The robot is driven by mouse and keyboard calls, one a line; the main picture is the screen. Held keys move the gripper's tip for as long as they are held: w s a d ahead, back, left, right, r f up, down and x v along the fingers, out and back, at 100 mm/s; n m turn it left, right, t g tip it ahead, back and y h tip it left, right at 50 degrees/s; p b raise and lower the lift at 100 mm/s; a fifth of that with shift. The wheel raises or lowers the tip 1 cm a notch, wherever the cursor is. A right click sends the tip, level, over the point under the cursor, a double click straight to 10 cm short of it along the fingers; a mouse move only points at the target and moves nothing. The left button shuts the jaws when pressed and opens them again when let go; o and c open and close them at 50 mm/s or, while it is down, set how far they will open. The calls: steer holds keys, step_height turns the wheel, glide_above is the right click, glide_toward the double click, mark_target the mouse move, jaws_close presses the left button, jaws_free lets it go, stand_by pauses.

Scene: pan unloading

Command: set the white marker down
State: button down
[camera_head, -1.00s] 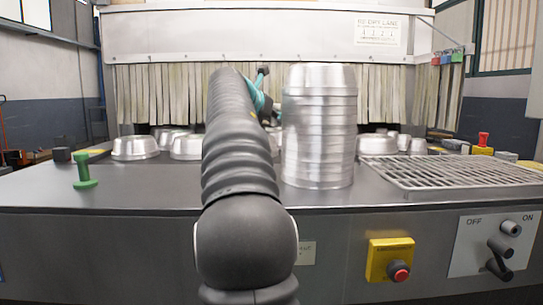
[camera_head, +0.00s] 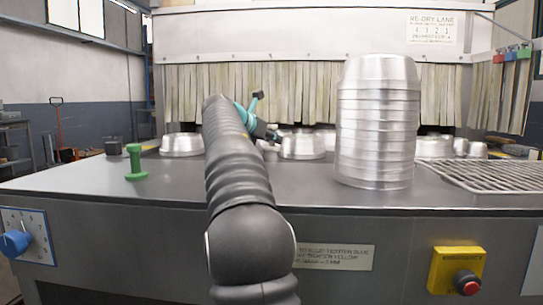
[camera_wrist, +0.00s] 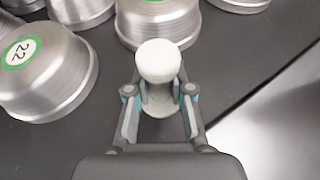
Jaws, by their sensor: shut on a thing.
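The white marker (camera_wrist: 158,62), a knob with a round pale top, is in the wrist view between the fingers of my gripper (camera_wrist: 160,96). My gripper is shut on it, above the dark counter; its lower part is partly hidden by the fingers. I cannot tell whether its base touches the counter. In the head view my gripper (camera_head: 272,135) is beyond my arm, near the low pans, and the white marker cannot be made out there.
A tall stack of metal pans (camera_head: 376,125) stands right of my arm. A green marker (camera_head: 135,162) stands at left on the counter (camera_head: 80,178). A pan labelled 22 (camera_wrist: 45,75) is close at left in the wrist view. A grate (camera_head: 500,176) lies at right.

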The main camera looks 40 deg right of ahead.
mark_target(266, 149)
steer(key=shift+f+b, duration=1.05)
steer(key=shift+f, duration=0.95)
steer(key=c, duration=1)
jaws_free()
steer(key=shift+f, duration=0.15)
steer(key=shift+c, duration=0.2)
steer(key=shift+a+r, duration=0.25)
steer(key=p+v, duration=0.1)
steer(key=v, duration=1)
steer(key=shift+a+r, duration=0.1)
steer(key=shift+a, duration=0.15)
